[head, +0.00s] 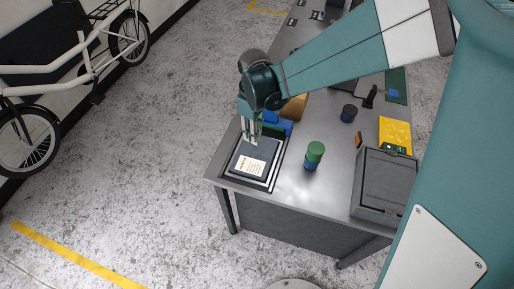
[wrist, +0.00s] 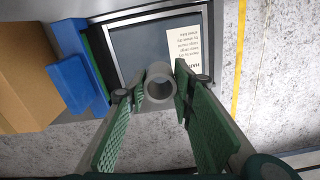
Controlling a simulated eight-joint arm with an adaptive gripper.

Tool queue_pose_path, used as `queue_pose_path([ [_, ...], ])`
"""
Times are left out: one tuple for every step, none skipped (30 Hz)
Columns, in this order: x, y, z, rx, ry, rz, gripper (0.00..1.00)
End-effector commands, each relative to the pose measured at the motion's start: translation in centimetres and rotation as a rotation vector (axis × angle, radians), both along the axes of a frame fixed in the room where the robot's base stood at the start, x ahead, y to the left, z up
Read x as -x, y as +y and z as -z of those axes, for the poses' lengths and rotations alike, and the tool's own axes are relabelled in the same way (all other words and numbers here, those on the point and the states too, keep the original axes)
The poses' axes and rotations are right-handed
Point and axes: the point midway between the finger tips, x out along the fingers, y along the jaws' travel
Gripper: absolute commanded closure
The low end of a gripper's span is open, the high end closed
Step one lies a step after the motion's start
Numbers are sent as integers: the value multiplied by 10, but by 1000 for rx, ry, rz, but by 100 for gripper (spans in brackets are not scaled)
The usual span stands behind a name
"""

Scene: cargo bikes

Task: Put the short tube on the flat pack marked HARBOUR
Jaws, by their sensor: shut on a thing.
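My gripper (head: 251,139) is shut on the short tube (wrist: 159,84), a grey hollow cylinder seen end-on between the green-padded fingers in the wrist view. In the head view the fingers mostly hide the tube. The flat pack (head: 238,169) is dark, with a white printed label, and lies in a light-edged frame at the table's near left corner. It also shows in the wrist view (wrist: 139,45), where a finger partly covers the label's heading; the letters visible look like HA. My gripper is over the pack's far part; I cannot tell whether the tube touches it.
A blue box (head: 286,125) and a brown carton (head: 295,108) stand just behind the pack. A green-topped blue cylinder (head: 314,153) stands to its right. A grey lidded case (head: 384,183) sits at the table's right. Bare tabletop lies between cylinder and case.

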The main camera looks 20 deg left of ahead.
Motion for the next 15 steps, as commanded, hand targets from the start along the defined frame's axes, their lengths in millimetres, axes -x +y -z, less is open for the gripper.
queue_pose_path([
  [0, 0, 0, 0, 0, 0, 90],
  [0, 0, 0, 0, 0, 0, 90],
  [0, 0, 0, 0, 0, 0, 90],
  [0, 0, 0, 0, 0, 0, 90],
  [0, 0, 0, 0, 0, 0, 90],
  [0, 0, 0, 0, 0, 0, 90],
  [0, 0, 0, 0, 0, 0, 90],
  [0, 0, 0, 0, 0, 0, 90],
  [0, 0, 0, 0, 0, 0, 90],
  [0, 0, 1, 0, 0, 0, 90],
  [0, 0, 2, 0, 0, 0, 90],
  [0, 0, 3, 0, 0, 0, 90],
  [-1, 0, 5, 0, 0, 0, 90],
  [-1, 0, 6, 0, 0, 0, 90],
  [-1, 0, 10, 0, 0, 0, 90],
])
